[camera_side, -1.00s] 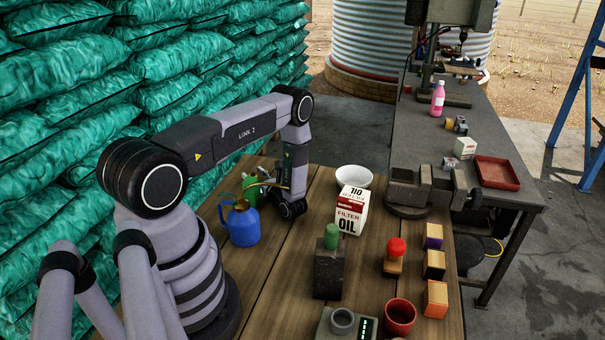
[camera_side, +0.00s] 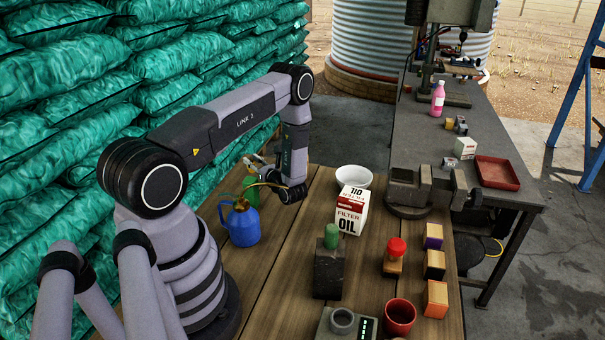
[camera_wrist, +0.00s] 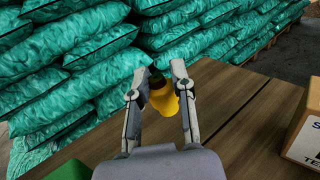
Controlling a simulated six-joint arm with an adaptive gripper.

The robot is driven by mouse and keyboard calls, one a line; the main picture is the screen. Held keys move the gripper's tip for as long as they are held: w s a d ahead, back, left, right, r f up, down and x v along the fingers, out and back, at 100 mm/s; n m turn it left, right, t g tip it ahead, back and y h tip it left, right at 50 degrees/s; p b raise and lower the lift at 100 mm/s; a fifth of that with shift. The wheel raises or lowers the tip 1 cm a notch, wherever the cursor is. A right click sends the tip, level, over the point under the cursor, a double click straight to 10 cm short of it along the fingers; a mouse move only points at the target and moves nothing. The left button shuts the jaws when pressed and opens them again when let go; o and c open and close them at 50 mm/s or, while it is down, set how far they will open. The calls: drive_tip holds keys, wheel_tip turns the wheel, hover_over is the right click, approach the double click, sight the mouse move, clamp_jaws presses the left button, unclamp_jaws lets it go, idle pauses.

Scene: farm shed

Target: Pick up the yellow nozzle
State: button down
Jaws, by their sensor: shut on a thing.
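In the wrist view the yellow nozzle (camera_wrist: 163,98), with a dark tip, sits between the two fingers of my gripper (camera_wrist: 160,80), which is shut on it. It appears to be held above the wooden table (camera_wrist: 237,110). In the side view my gripper (camera_side: 256,161) is small and partly hidden by my wrist, above the left back part of the table, near the green can. The nozzle cannot be made out clearly there.
A blue can (camera_side: 242,224) with a curved brass spout and a green can (camera_side: 250,190) stand close below my gripper. A white bowl (camera_side: 354,177) and an oil filter box (camera_side: 351,209) stand to the right. Stacked green sacks (camera_side: 70,80) line the left side.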

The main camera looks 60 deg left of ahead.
wheel_tip(320, 180, up, 5)
drive_tip(key=shift+r, duration=0.1)
idle(0.4)
